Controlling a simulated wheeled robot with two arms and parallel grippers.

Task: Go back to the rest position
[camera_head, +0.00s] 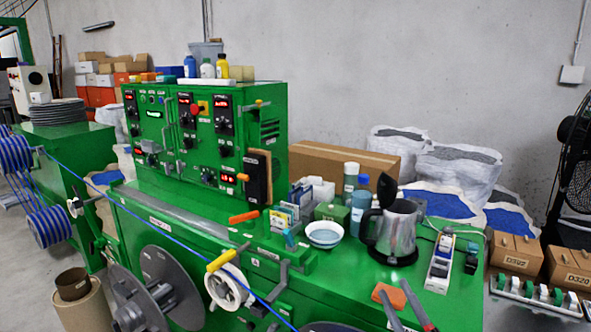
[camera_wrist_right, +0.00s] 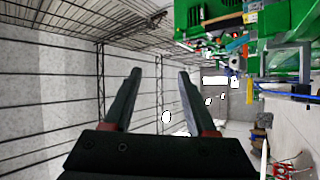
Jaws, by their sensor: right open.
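My right gripper (camera_head: 394,287) shows at the bottom of the head view, over the front edge of the green machine top. Its two dark fingers are apart. In the right wrist view the gripper (camera_wrist_right: 159,74) is open, with nothing held between its fingers. The blue cable (camera_head: 180,241) runs from the blue spools (camera_head: 48,226) at the left, down across the machine front to the bottom edge. It passes the white handwheel (camera_head: 230,287) and is clear of my right gripper. My left gripper is in neither view.
An orange block (camera_head: 388,295) appears beside my right fingertips; contact cannot be told. A metal kettle (camera_head: 396,230), a bowl (camera_head: 324,234) and a white power strip (camera_head: 440,262) stand on the machine top. Cardboard boxes (camera_head: 515,257) and a black fan (camera_head: 575,170) are at the right.

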